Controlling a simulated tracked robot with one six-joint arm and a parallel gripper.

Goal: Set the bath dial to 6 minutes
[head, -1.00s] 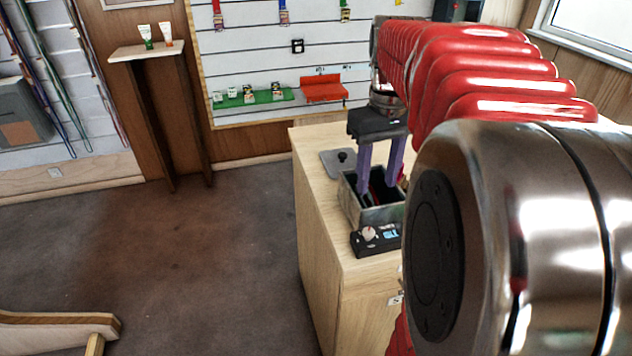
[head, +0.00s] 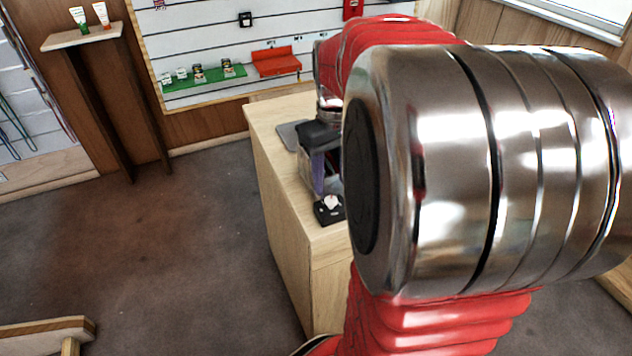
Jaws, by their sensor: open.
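The bath's black control panel (head: 327,210) sits on the light wooden cabinet (head: 283,212) near its front edge, and its pale dial (head: 331,202) faces up toward me. The dial's marks are too small to read. The grey metal bath (head: 305,171) stands just behind the panel, mostly hidden by my gripper and arm. My gripper (head: 319,192) points down with its purple fingers over the bath's front, close behind the dial. It is open and holds nothing that I can see. One finger and the right part of the panel are hidden behind my arm.
A grey lid (head: 288,134) lies behind the bath on the cabinet top. A slatted wall with a green tray (head: 205,79) and red shelf (head: 277,62) stands behind. A small shelf (head: 84,37) with two tubes is at the left. The carpet left of the cabinet is clear.

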